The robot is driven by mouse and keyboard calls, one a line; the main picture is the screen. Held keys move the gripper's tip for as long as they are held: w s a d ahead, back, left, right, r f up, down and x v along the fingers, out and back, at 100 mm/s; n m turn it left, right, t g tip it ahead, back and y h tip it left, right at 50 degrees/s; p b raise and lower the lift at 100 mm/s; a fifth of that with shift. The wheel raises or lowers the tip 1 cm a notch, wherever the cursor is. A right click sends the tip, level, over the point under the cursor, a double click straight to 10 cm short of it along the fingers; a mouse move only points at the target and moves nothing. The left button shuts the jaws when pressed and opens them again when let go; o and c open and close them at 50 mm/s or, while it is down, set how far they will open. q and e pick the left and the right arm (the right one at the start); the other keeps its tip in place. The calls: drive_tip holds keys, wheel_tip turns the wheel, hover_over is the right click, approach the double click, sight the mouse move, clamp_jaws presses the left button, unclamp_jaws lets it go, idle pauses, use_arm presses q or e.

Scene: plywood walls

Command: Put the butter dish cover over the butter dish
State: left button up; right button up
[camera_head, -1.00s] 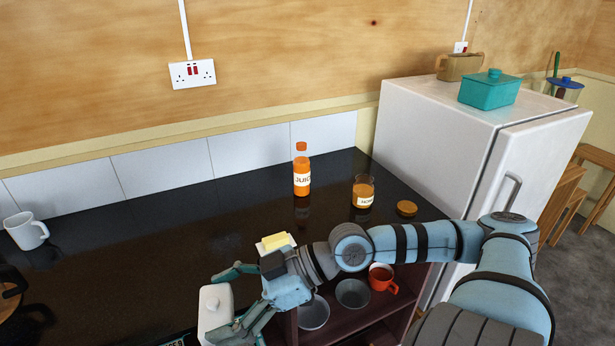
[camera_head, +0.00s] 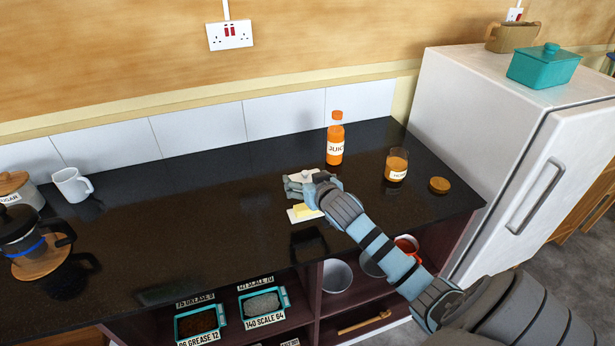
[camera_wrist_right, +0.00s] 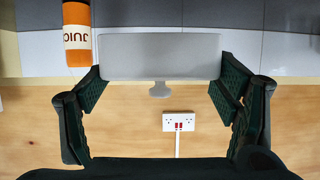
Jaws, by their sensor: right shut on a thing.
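The butter dish (camera_head: 299,217) is a flat white plate with a yellow block of butter on it, on the dark counter. My right gripper (camera_head: 296,186) is shut on the light grey-white butter dish cover (camera_head: 302,175). The gripper and cover are just behind the butter in the head view; I cannot tell how high above the counter the cover is. In the right wrist view, upside down, the cover (camera_wrist_right: 160,57) sits between both fingers (camera_wrist_right: 160,95) with its knob towards the picture's bottom, so it is upright. The dish is hidden there. My left gripper is not in view.
A juice bottle (camera_head: 335,140) stands behind and right of the cover, with a glass of juice (camera_head: 396,165) and a round lid (camera_head: 439,185) further right. A mug (camera_head: 72,185) and a cafetière (camera_head: 25,235) stand at left. The middle-left counter is clear.

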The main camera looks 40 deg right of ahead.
drive_tip(key=shift+s+d, duration=0.1)
idle(0.3)
drive_tip(key=shift+p, duration=0.35)
wheel_tip(320, 180, down, 9)
drive_tip(key=b, duration=0.6)
drive_tip(key=shift+f, duration=0.4)
drive_tip(key=shift+f+b, duration=0.2)
drive_tip(key=shift+b, duration=0.1)
idle(0.4)
drive_tip(key=o, duration=1)
